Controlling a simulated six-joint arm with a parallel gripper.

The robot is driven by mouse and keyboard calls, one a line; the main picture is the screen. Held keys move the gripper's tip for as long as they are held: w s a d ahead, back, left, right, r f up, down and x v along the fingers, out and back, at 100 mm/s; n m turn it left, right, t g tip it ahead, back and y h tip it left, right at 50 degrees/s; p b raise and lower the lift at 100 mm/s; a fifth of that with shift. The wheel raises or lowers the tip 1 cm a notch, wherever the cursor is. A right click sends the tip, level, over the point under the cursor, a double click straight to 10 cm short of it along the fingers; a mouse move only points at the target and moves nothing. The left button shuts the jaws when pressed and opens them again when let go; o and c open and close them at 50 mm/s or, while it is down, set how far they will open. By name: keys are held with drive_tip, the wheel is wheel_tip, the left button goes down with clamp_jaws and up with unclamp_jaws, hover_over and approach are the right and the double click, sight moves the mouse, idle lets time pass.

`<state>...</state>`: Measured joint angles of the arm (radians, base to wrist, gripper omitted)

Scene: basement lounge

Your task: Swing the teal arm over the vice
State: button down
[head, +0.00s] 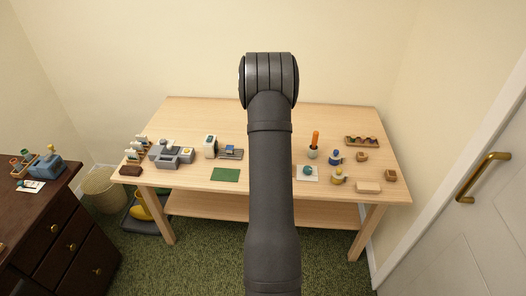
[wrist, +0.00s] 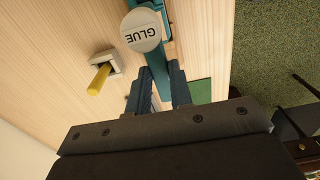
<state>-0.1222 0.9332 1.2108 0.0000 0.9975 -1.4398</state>
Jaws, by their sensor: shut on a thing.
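The teal arm (wrist: 153,62) shows in the wrist view as a narrow bar running from the top edge down between my fingers. My gripper (wrist: 158,88) is shut on it. A round pale top marked GLUE (wrist: 141,31) overlaps the bar; I cannot tell whether it is joined to it. In the head view my own arm hides the gripper and the teal arm. A grey blocky device (head: 166,155), which looks like the vice, stands on the left of the workbench in the head view. It is not in the wrist view.
The workbench (head: 200,113) holds a green mat (head: 225,174) left of my arm. A pot with an orange handle (head: 313,148) and several small items stand on the right. In the wrist view, a pale block with a yellow handle (wrist: 100,76) stands beside the teal arm.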

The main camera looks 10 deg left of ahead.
idle(0.5)
drive_tip(key=c, duration=1.3)
unclamp_jaws()
wheel_tip(320, 180, up, 18)
drive_tip(key=shift+f, duration=0.25)
wheel_tip(320, 180, down, 18)
drive_tip(key=shift+r, duration=0.2)
drive_tip(key=shift+r, duration=0.1)
